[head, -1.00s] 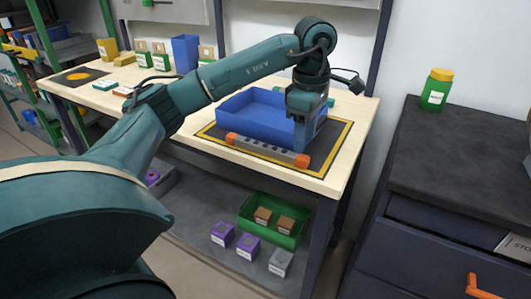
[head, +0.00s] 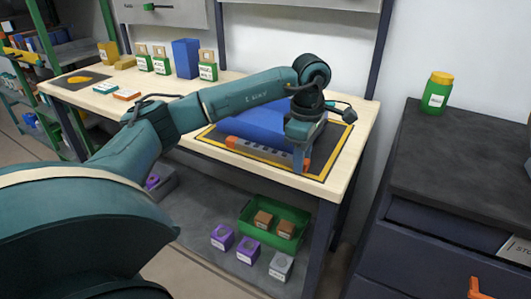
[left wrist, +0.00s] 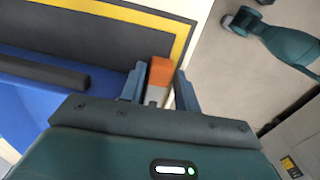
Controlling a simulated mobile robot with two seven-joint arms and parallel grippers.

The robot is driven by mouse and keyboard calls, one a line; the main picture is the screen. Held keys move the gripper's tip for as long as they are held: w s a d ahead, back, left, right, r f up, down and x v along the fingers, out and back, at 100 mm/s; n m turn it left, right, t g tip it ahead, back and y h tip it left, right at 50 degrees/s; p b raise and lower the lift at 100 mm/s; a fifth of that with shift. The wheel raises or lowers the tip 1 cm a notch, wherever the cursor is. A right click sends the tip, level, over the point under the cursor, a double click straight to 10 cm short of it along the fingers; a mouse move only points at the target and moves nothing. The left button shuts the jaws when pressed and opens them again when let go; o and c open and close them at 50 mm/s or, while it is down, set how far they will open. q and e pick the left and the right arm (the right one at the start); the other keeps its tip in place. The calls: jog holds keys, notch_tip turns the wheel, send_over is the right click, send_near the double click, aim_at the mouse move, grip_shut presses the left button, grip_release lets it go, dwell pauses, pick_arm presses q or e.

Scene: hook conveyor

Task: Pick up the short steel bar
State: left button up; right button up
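The steel bar (head: 262,150), grey with dark holes and orange ends, lies on the dark yellow-edged mat (head: 333,148), in front of the blue tray (head: 255,122). My left gripper (head: 303,162) is low over the bar's right end and hides part of it. In the left wrist view, the orange end of the bar (left wrist: 159,73) shows between the two fingers of my left gripper (left wrist: 158,90). The fingers are apart, with gaps beside the bar, so the gripper looks open.
The tray stands close behind the bar. Small boxes (head: 160,60) and a tall blue box (head: 186,58) stand at the back of the table. A green bin (head: 262,237) is on the shelf below. A dark cabinet (head: 460,160) stands at the right.

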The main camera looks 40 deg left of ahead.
pick_arm(q)
grip_shut()
